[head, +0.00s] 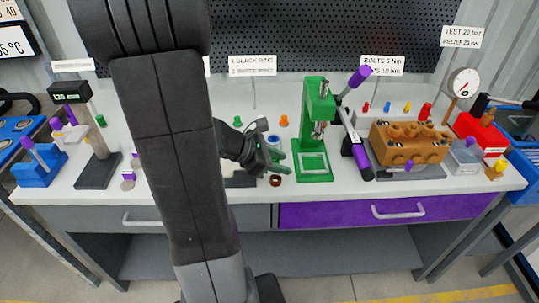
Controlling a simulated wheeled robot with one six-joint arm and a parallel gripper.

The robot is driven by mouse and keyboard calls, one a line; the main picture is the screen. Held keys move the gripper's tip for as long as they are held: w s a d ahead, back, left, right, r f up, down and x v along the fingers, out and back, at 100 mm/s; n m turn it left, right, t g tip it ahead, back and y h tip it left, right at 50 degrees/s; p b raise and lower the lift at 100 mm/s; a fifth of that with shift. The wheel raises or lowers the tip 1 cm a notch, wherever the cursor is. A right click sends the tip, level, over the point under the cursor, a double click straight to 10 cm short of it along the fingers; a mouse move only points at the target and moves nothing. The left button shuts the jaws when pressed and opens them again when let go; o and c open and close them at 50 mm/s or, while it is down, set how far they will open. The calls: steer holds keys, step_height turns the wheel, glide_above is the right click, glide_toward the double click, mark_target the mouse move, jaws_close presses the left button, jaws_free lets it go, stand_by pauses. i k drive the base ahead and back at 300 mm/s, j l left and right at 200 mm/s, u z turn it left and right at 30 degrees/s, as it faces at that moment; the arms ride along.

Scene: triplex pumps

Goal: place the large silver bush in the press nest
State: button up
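The green press (305,115) stands on the bench right of the centre, with a purple-tipped lever and a green framed base (313,163). I cannot make out the nest clearly at this size. My gripper (268,163) is low over the bench, just left of the press base, pointing right and down. Its fingers are small and partly mixed with green and blue shapes, so I cannot tell whether they hold anything. I cannot surely identify the large silver bush.
A brown ring (276,181) lies near the bench's front edge below my gripper. A digital gauge stand (96,165) is at left. My arm hides the bench's left-centre.

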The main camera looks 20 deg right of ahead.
mark_target(312, 164)
steer(key=l+u, duration=0.2)
steer(key=u, duration=1.15)
steer(key=k+l, duration=0.15)
steer(key=l, duration=0.2)
steer(key=k+l+u, duration=0.1)
steer(key=l, duration=0.3)
steer(key=k+l, duration=0.25)
steer(key=i+l+u, duration=0.05)
steer(key=l, duration=0.05)
